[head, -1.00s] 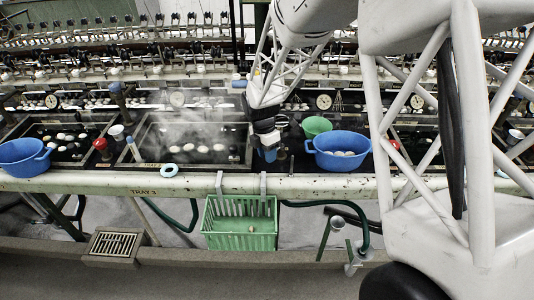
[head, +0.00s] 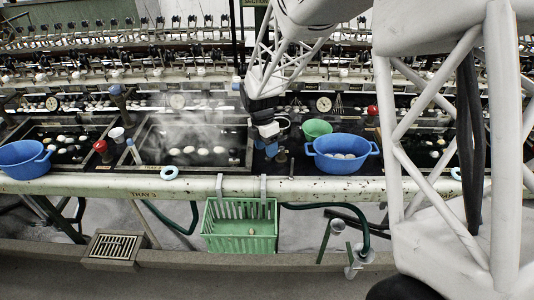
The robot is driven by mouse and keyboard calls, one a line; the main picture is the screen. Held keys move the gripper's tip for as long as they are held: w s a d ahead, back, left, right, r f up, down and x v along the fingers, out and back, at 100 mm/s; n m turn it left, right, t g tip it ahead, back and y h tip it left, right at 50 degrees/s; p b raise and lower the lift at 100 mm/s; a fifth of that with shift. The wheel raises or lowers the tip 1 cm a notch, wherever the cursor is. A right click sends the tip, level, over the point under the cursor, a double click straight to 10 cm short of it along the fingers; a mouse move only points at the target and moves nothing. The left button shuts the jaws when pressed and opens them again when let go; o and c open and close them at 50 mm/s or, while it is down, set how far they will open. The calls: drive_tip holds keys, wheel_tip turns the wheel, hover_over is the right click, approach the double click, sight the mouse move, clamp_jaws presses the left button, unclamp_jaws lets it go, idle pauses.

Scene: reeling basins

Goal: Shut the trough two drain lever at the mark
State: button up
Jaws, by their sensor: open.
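My gripper (head: 269,150) hangs over the dark bench between the steaming trough and the large blue basin. It points down and is open, with its fingers small and hard to make out. It sits beside a dark upright peg (head: 281,156); I cannot tell whether they touch. The steaming trough (head: 248,158) is just left of my gripper and holds several white cocoons. A red knob (head: 100,147) stands at that trough's left side, and another red knob (head: 372,110) stands behind the large blue basin. I cannot tell which part is the trough two drain lever, and its mark is not legible.
The large blue basin (head: 341,165) and a green bowl (head: 316,127) stand right of my gripper. Another blue basin (head: 22,168) is at the far left. A green basket (head: 228,238) hangs from the front rail. Below the rail are hoses and a drain grate (head: 114,246).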

drive_tip(key=shift+w+a+r, duration=0.1)
drive_tip(key=shift+w+r, duration=0.05)
drive_tip(key=shift+r, duration=0.85)
drive_tip(key=shift+w+a+r, duration=0.1)
drive_tip(key=shift+w+r, duration=0.05)
drive_tip(key=shift+r, duration=0.85)
drive_tip(key=shift+s+d+r+m, duration=0.25)
drive_tip(key=shift+d+r+m, duration=0.05)
drive_tip(key=shift+r, duration=0.05)
drive_tip(key=s+d+r+m+t+y, duration=0.1)
drive_tip(key=s+d+r+m+t, duration=0.1)
drive_tip(key=s+d+r+m, duration=1.25)
drive_tip(key=s+d+m+t, duration=0.1)
drive_tip(key=s+m, duration=0.4)
drive_tip(key=s, duration=0.5)
drive_tip(key=s+d+m+t, duration=0.1)
drive_tip(key=s+d+m, duration=0.3)
drive_tip(key=s, duration=0.5)
drive_tip(key=shift+s+r+m, duration=0.35)
drive_tip(key=shift+m, duration=0.4)
